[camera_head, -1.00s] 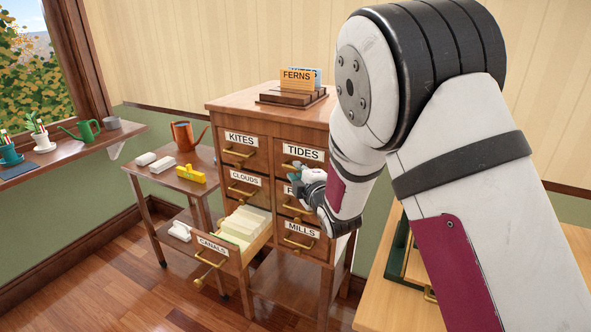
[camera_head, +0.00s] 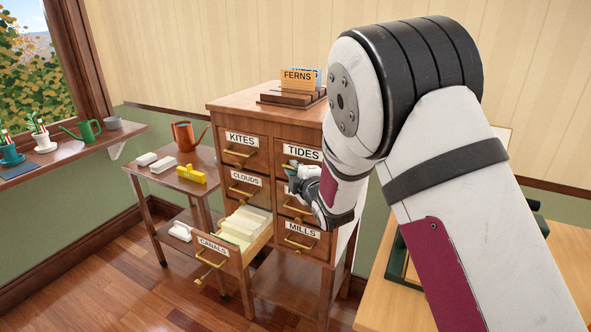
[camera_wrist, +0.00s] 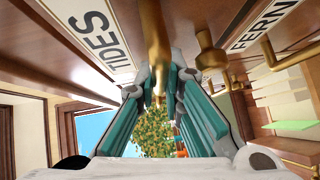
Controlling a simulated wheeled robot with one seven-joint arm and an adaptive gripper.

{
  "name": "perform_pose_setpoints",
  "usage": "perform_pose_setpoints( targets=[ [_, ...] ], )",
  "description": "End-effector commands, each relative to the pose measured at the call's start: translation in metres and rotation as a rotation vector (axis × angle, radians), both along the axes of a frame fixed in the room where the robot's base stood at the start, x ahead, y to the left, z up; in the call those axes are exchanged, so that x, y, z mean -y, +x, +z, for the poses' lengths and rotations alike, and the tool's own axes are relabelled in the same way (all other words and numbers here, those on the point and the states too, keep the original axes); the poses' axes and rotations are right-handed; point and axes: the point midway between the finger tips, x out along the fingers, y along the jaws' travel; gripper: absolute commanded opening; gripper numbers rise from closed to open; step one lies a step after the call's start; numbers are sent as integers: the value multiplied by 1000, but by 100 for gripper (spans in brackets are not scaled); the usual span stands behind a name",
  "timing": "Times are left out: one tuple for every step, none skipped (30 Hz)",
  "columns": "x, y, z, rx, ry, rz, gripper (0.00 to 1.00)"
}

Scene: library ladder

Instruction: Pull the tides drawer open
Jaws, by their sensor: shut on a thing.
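The tides drawer (camera_head: 301,152) is the top right drawer of the wooden cabinet, with a white TIDES label. Its label also shows large at the upper left in the wrist view (camera_wrist: 97,35). My gripper (camera_head: 292,168) is at its front, just below the label. In the wrist view my gripper (camera_wrist: 168,88) has its teal fingers on either side of the brass handle (camera_wrist: 155,45), shut on it. In the head view the handle is hidden by my gripper. I cannot tell whether the drawer stands out from the cabinet.
The canals drawer (camera_head: 212,245) stands open at lower left, holding pale cards. The ferns drawer, with its own brass handle (camera_wrist: 210,58), is beside my fingers. A card holder (camera_head: 291,95) stands on the cabinet. A side table (camera_head: 180,178) stands left, a wooden desk (camera_head: 385,310) right.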

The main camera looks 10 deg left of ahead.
Motion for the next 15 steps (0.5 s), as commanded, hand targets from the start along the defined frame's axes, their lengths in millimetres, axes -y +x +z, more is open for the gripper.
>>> perform_pose_setpoints(
  targets=[
    [-2, -5, 0, -3, 1, 2, 0],
    [-3, -7, 0, -3, 1, 2, 0],
    [-5, -12, 0, -3, 1, 2, 0],
    [-6, -17, 0, -4, 1, 2, 0],
    [-8, -22, 0, -5, 0, 2, 0],
    [-12, -30, 1, -4, 1, 4, 0],
    [-14, -37, 1, -6, 1, 3, 0],
    [-16, -44, 1, -6, 1, 4, 0],
    [-20, -54, 1, -6, 0, 4, 0],
    [-23, -62, 1, -7, 0, 5, 0],
    [-26, -70, 1, -7, 0, 5, 0],
    [-30, -81, 1, -7, 0, 6, 0],
    [-32, -89, 1, -6, -1, 5, 0],
    [-36, -96, 2, -6, -1, 6, 0],
    [-39, -107, 1, -7, 0, 5, 0]
  ],
)
